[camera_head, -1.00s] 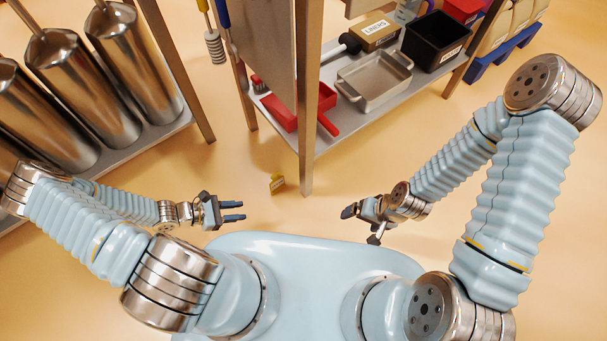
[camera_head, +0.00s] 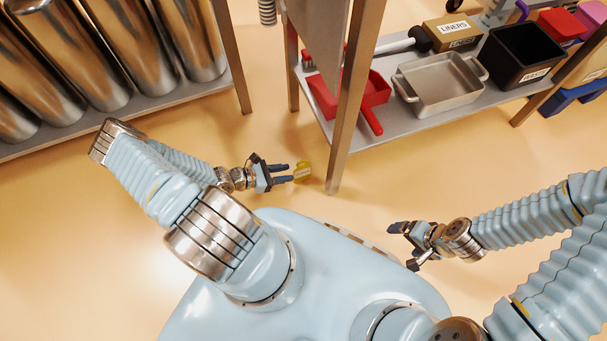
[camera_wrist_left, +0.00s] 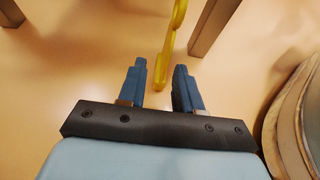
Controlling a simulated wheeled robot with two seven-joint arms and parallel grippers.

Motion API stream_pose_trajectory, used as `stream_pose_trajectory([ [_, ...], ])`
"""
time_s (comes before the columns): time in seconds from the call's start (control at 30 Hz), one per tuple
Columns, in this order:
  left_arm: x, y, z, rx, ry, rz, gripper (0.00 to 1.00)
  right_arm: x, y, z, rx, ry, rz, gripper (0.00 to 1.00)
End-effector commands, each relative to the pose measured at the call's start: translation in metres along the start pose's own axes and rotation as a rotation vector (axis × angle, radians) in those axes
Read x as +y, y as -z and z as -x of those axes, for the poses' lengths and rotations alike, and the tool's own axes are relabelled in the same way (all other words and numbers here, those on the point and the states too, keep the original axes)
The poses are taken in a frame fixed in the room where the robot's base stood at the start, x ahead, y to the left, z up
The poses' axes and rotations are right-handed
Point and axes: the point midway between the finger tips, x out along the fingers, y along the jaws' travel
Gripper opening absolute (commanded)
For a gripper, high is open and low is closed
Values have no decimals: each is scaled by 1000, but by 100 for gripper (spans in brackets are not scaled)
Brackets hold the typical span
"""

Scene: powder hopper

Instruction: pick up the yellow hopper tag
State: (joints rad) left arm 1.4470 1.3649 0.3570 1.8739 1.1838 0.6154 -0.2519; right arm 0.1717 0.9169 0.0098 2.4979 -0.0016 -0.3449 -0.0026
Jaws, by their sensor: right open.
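The yellow hopper tag (camera_head: 302,171) lies near the foot of the shelf post in the head view. In the left wrist view the yellow tag (camera_wrist_left: 173,45) is a narrow upright strip, its lower end reaching toward the gap between my left fingertips. My left gripper (camera_head: 290,173) is open, with its fingers pointing at the tag. In the left wrist view the fingers of the left gripper (camera_wrist_left: 160,72) are apart with nothing held between them. My right gripper (camera_head: 402,245) is open and empty, right of my base.
A shelf post (camera_head: 345,120) stands just right of the tag. The shelf (camera_head: 440,118) holds a red dustpan (camera_head: 350,95), a metal tray (camera_head: 440,85) and a black bin (camera_head: 515,55). Metal cylinders (camera_head: 130,50) stand on a rack at upper left.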

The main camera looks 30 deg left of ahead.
Motion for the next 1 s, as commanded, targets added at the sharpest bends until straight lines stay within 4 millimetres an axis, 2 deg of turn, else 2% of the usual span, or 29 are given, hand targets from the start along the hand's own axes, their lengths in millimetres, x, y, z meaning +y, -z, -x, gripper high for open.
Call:
stream_pose_trajectory([
  [0.1,0,0,-16,-1,1,-1,34,1,0,-2,-1,1,0,92],
  [0.27,-2,1,-29,0,1,0,34,1,0,-5,-1,1,0,92],
  [0.5,-8,1,-66,-1,2,-1,34,3,-1,-12,-3,2,1,92],
  [0.6,-8,1,-73,1,2,-1,34,3,-1,-12,-3,3,1,92],
  [0.8,-8,0,-73,1,2,-1,34,3,-1,-12,-3,3,1,92],
  [0.83,-8,0,-73,1,2,-2,32,3,-1,-12,-2,3,1,92],
  [1.0,-8,0,-73,1,2,-2,6,3,-1,-12,-2,3,1,92],
])
